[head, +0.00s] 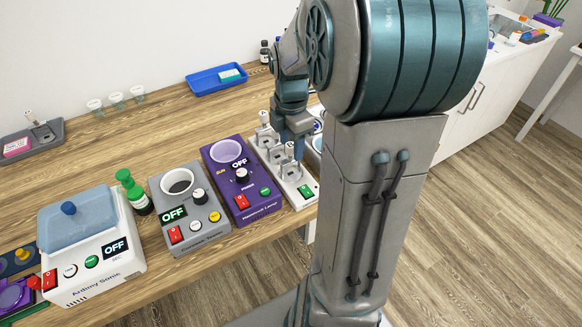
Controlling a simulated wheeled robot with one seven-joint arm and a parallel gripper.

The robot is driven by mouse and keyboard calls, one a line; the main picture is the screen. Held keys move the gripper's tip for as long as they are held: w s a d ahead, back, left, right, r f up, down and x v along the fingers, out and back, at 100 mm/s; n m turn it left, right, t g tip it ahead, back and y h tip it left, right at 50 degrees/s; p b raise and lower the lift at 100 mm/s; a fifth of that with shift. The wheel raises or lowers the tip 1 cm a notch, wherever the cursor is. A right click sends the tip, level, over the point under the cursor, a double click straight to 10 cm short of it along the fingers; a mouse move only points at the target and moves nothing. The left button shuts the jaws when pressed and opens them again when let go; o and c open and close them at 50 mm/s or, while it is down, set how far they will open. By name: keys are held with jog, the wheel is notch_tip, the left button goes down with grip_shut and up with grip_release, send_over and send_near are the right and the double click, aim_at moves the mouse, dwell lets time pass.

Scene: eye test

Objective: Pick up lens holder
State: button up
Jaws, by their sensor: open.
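I cannot tell for sure which thing is the lens holder. A white device (305,192) with a green button and several upright metal posts with pale knobs stands near the table's right end. My gripper (291,150) is open and points down over this device, close to its posts. I cannot tell whether it touches one. The fingertips are small and partly lost among the posts. A small upright metal piece with a pale top also stands in the grey tray (58,133) at the far left, well away from my gripper.
Left of the white device stand a purple heated lamp unit (218,179), a grey unit (190,232), green-capped bottles (133,189) and a white ultrasonic bath (91,275). A blue tray (207,83) and small glass cups (117,99) sit behind. My arm hides the table's right end.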

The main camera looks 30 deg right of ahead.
aim_at(290, 154)
notch_tip(290, 154, down, 4)
jog(key=shift+a, duration=0.15)
grip_shut()
